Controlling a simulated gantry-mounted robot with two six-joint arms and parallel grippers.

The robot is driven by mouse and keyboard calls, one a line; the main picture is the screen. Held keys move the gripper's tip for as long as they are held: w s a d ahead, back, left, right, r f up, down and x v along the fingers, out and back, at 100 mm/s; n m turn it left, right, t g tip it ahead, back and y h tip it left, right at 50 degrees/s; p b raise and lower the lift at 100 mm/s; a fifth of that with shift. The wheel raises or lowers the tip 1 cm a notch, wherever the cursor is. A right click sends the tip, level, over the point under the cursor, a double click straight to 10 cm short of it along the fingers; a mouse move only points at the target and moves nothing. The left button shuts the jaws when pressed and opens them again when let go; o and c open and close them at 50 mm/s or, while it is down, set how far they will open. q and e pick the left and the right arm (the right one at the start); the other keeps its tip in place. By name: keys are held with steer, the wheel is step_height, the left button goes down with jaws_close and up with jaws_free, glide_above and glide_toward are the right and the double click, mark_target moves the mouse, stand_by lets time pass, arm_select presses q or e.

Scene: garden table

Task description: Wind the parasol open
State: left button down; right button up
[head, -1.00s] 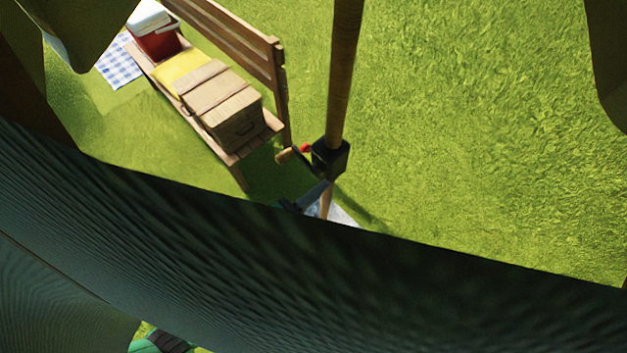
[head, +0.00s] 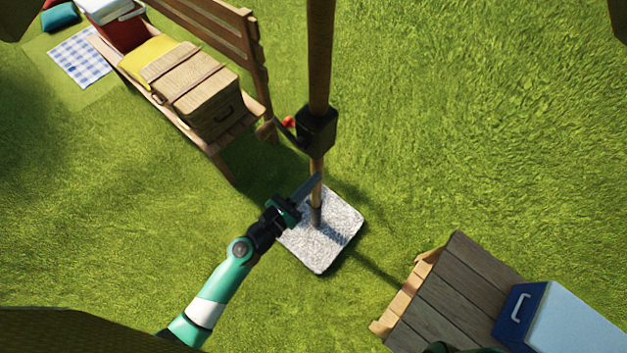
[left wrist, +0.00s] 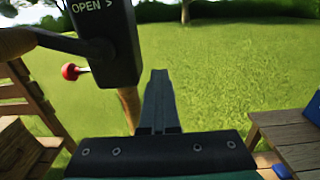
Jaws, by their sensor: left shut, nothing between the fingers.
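The parasol's wooden pole (head: 320,55) rises from a speckled square base (head: 335,247). A black crank box (head: 317,130) sits on the pole; in the left wrist view the box (left wrist: 105,45) reads "OPEN >". A dark crank arm (left wrist: 70,43) runs left from it to a wooden handle (head: 267,131). A red knob (head: 289,122) shows beside the box. Dark canopy fabric (head: 80,332) shows at the lower left edge. My left gripper (head: 311,186) is shut and empty, below the box and close to the pole; contact cannot be told. My right gripper is not in view.
A wooden bench (head: 228,160) with a wicker hamper (head: 205,105), yellow cloth and a red cooler (head: 122,30) stands left of the pole. A slatted wooden table (head: 445,300) with a blue cooler (head: 575,325) is at lower right. Grass at right is clear.

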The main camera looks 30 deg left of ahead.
arm_select(q)
steer(key=w+a+f+b, duration=0.1)
steer(key=a+f+b, duration=0.3)
steer(key=a, duration=0.5)
steer(key=shift+w+f, duration=0.3)
steer(key=shift+f, duration=0.3)
steer(key=c, duration=1.3)
jaws_free()
steer(key=o, duration=0.9)
